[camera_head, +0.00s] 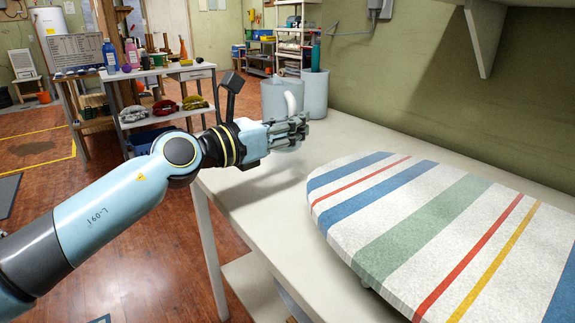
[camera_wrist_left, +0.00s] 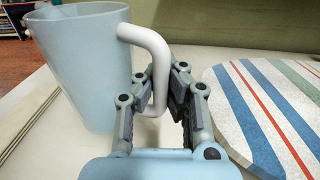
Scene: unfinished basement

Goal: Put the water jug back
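The water jug (camera_head: 277,98) is pale blue-grey with a white handle (camera_head: 291,103), upright on the white table beyond my left gripper. In the left wrist view the jug (camera_wrist_left: 82,62) stands on the left, its handle (camera_wrist_left: 160,68) facing right. My left gripper (camera_head: 296,130) reaches toward it. In the wrist view my left gripper (camera_wrist_left: 160,82) has its fingers apart, one on each side of the lower handle, with a small gap visible. The handle's lower end is partly hidden by the left finger. My right gripper is not in view.
A similar blue-grey container (camera_head: 315,95) stands right of the jug, near the wall. A striped ironing board (camera_head: 430,225) covers the table's right side. The white table (camera_head: 245,200) is bare along its left front. A workbench (camera_head: 175,72) with bottles stands farther left.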

